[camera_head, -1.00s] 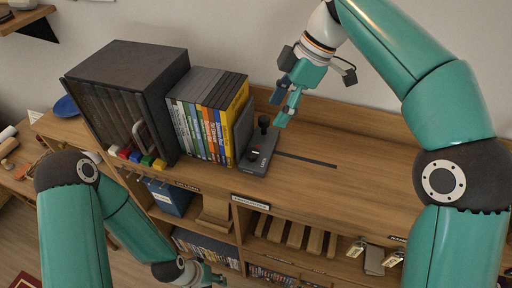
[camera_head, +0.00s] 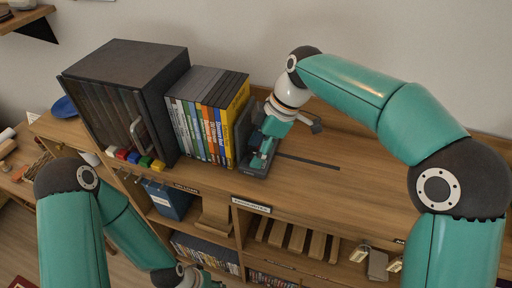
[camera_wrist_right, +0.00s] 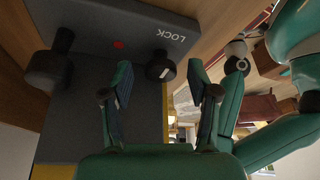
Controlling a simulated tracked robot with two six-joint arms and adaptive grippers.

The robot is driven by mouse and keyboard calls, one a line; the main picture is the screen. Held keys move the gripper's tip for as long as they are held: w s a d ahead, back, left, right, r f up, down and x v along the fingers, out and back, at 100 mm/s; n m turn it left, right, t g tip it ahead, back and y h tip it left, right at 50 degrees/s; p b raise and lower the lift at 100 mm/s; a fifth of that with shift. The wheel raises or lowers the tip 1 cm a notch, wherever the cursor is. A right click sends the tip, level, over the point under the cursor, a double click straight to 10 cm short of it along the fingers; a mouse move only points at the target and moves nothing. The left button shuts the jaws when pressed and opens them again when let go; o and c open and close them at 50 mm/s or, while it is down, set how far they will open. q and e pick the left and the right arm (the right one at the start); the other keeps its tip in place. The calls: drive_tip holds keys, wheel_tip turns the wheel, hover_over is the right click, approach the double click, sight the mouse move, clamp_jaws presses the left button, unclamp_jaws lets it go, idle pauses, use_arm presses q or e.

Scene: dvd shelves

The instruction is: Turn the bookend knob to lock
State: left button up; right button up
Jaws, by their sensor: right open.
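The grey bookend (camera_head: 247,128) stands on the shelf top against the yellow case at the right end of the DVD row. In the right wrist view its base (camera_wrist_right: 135,22) bears the word LOCK, a red dot and a small dark knob (camera_wrist_right: 160,66) with a white mark. A larger black knob (camera_wrist_right: 48,68) stands farther left on the base. My right gripper (camera_head: 260,160) is open over the base and hides much of it in the head view. In the wrist view its fingers (camera_wrist_right: 160,90) are spread on either side of the small knob. My left gripper (camera_head: 203,279) is low at the bottom edge, partly cut off.
A row of DVD cases (camera_head: 208,125) stands left of the bookend, beside a dark cabinet (camera_head: 120,95). Wooden slats and DVDs fill compartments below.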

drive_tip(key=shift+c, duration=0.2)
clamp_jaws()
drive_tip(key=shift+m+b, duration=0.3)
drive_tip(key=shift+s+m+t+b, duration=0.15)
drive_tip(key=shift+m+t+b, duration=0.4)
drive_tip(key=shift+m, duration=0.35)
drive_tip(key=m+t+b, duration=0.1)
drive_tip(key=m, duration=0.1)
drive_tip(key=shift+s+m, duration=0.1)
drive_tip(key=shift+m, duration=0.2)
drive_tip(key=m+t+h, duration=0.1)
drive_tip(key=m, duration=0.2)
drive_tip(key=shift+s+a+m+b, duration=0.1)
drive_tip(key=shift+m+b, duration=0.2)
drive_tip(key=shift+b, duration=0.05)
drive_tip(key=shift+a+m+t+h, duration=0.1)
drive_tip(key=shift+m+t+h, duration=0.45)
drive_tip(key=shift+m, duration=1.05)
drive_tip(key=shift+r, duration=0.1)
